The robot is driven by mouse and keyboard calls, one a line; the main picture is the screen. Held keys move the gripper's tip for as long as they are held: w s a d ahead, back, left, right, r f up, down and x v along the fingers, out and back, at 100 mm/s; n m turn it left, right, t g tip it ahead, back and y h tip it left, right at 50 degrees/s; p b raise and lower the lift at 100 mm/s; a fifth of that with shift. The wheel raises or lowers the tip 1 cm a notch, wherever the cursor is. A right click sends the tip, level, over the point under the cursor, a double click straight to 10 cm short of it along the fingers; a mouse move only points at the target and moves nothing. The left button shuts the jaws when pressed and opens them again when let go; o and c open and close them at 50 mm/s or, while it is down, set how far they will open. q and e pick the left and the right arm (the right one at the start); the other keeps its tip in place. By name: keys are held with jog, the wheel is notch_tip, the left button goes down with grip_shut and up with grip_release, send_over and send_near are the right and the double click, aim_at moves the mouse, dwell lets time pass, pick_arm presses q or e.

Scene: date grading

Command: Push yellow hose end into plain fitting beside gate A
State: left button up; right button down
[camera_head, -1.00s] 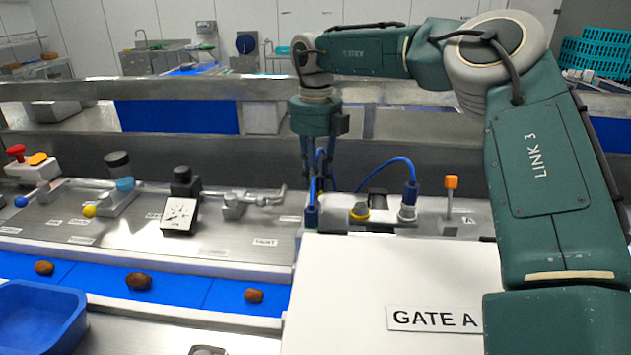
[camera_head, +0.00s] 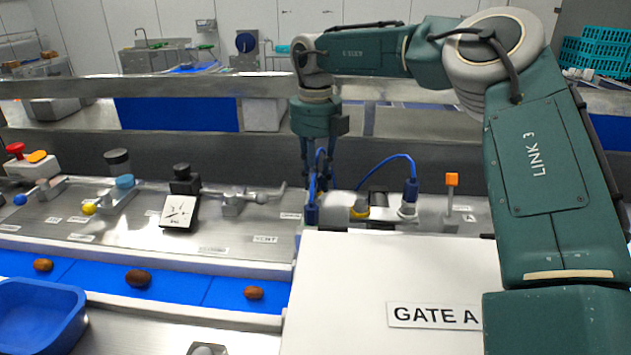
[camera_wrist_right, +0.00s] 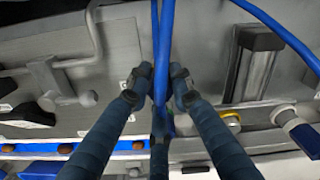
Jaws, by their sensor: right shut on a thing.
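My right gripper (camera_head: 318,186) points down behind the GATE A panel (camera_head: 385,265). In the right wrist view its fingers (camera_wrist_right: 164,84) are closed around a blue hose (camera_wrist_right: 166,45). A blue hose end (camera_head: 311,213) hangs just below the fingers, and I see no yellow on it. A fitting with a yellow collar (camera_head: 359,211) stands to its right. Further right is a plain pale fitting (camera_head: 408,211) with a blue connector (camera_head: 410,189) on it. A second blue hose (camera_head: 385,160) arches from that connector. My left gripper is not in view.
An orange-topped lever (camera_head: 452,181) stands right of the fittings. A gauge (camera_head: 179,211) and metal pipework are at left. Dates lie on the blue belt (camera_head: 200,290), with a blue tub (camera_head: 38,320) in front.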

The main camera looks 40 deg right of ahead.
jog(key=shift+f+b, duration=0.6)
jog(key=shift+f, duration=0.35)
dwell(0.4)
jog(key=c, duration=2.3)
grip_release()
jog(key=shift+o, duration=0.2)
jog(key=o, duration=1.1)
jog(key=shift+o, duration=0.2)
notch_tip(320, 180, up, 8)
jog(key=p, duration=0.7)
jog(key=shift+r+p, duration=0.65)
jog(key=shift+r, duration=0.4)
